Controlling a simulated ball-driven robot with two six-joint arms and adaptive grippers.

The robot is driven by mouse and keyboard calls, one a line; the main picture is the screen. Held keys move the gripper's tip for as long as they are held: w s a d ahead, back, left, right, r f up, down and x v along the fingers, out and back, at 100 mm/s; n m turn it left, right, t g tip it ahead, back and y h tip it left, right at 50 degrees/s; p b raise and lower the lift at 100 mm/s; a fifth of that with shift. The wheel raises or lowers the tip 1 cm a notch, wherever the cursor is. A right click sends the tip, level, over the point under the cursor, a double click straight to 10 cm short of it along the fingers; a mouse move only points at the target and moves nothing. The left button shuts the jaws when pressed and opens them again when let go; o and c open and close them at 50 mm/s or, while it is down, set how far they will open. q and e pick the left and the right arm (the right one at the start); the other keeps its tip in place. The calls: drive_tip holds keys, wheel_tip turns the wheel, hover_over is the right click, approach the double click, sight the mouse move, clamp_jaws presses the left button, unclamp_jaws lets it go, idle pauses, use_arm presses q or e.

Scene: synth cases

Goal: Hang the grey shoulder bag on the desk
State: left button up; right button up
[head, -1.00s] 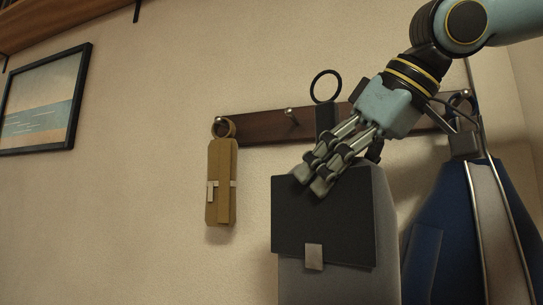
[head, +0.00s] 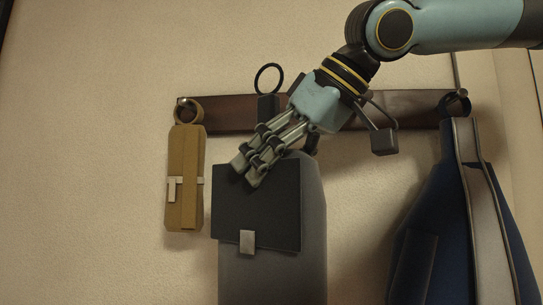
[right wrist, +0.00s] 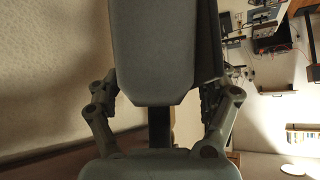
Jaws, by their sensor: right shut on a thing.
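The grey shoulder bag (head: 272,275), with a dark flap (head: 255,205) and a pale clasp, is upright in front of the wall in the head view. My right gripper (head: 246,171) is shut on it at its upper part. A black ring (head: 268,78) on a dark stem stands above the bag, in front of the dark wall rail (head: 228,114). No middle peg shows now; the ring's stem and my gripper cover that stretch of rail. I cannot tell whether the ring touches a peg. A grey panel (right wrist: 155,50) lies between my fingers in the right wrist view. My left gripper is out of view.
A tan bag (head: 185,180) hangs by its ring at the rail's left end. A blue bag with a pale stripe (head: 455,230) hangs at the right end. Bare wall shows between the grey and blue bags. No desk shows in the head view.

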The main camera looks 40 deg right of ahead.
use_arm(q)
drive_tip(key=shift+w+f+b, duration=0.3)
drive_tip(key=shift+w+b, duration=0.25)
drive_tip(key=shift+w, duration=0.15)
use_arm(e)
drive_tip(key=w+d+f, duration=0.1)
drive_tip(key=w+d, duration=0.4)
drive_tip(key=d, duration=0.1)
drive_tip(key=shift+w+d+f, duration=0.25)
drive_tip(key=shift+d+f, duration=0.1)
idle(0.3)
drive_tip(key=o, duration=1.6)
drive_tip(key=shift+o, duration=0.2)
drive_tip(key=shift+s, duration=0.1)
